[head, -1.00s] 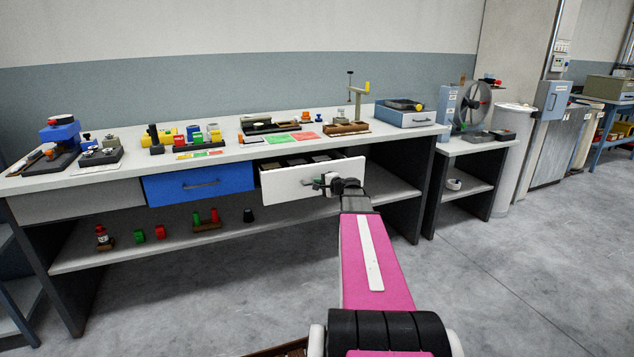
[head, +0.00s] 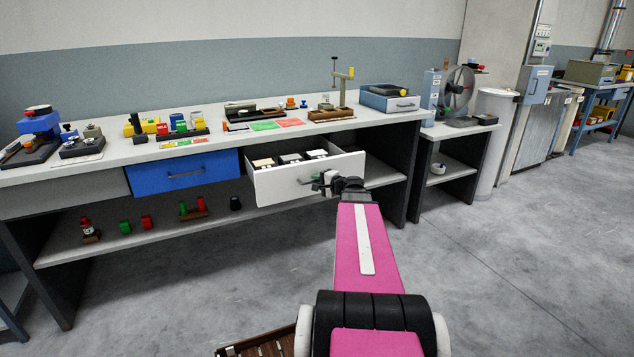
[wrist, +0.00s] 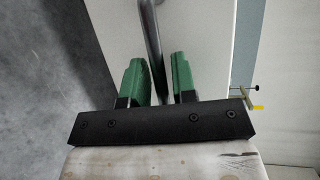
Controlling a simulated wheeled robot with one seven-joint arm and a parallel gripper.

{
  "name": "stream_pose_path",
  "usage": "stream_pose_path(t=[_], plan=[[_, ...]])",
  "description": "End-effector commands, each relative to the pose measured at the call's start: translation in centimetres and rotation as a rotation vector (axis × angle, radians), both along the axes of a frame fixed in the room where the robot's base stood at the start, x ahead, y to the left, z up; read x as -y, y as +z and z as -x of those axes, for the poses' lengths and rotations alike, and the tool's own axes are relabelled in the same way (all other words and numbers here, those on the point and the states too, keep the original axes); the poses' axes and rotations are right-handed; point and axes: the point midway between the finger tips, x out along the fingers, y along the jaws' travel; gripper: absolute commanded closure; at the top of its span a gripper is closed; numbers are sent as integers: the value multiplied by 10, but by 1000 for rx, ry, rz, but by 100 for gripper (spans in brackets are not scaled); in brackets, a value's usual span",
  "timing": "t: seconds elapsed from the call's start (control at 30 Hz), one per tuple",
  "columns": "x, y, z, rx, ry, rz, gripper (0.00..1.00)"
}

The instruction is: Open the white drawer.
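The white drawer (head: 278,187) is pulled well out from under the bench top, at the right of the blue drawer. Its inside shows several blocks with pale and dark tops. My gripper (head: 318,181) is at the drawer's front, on its grey bar handle (head: 305,182). The white drawer front (wrist: 198,45) lies just beyond the fingers. Part of the handle is hidden by my gripper in the head view.
The blue drawer (head: 186,172) beside it is closed. The bench top (head: 225,140) carries several fixtures and coloured parts. The lower shelf (head: 120,245) holds small red and green pieces. A side table (head: 455,131) stands at the right. The floor (head: 500,260) at right is clear.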

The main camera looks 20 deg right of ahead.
Motion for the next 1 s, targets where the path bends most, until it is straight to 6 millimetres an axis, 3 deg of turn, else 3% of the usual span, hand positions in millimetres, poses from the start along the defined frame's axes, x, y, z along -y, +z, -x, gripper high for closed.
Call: stream_pose_path(t=[0.43, 0.8, 1.0], plan=[[4, 2, 9, 1, -1, -1, 63], [30, 14, 67, 0, -3, 1, 63], [41, 18, 89, 0, -2, 0, 63]])
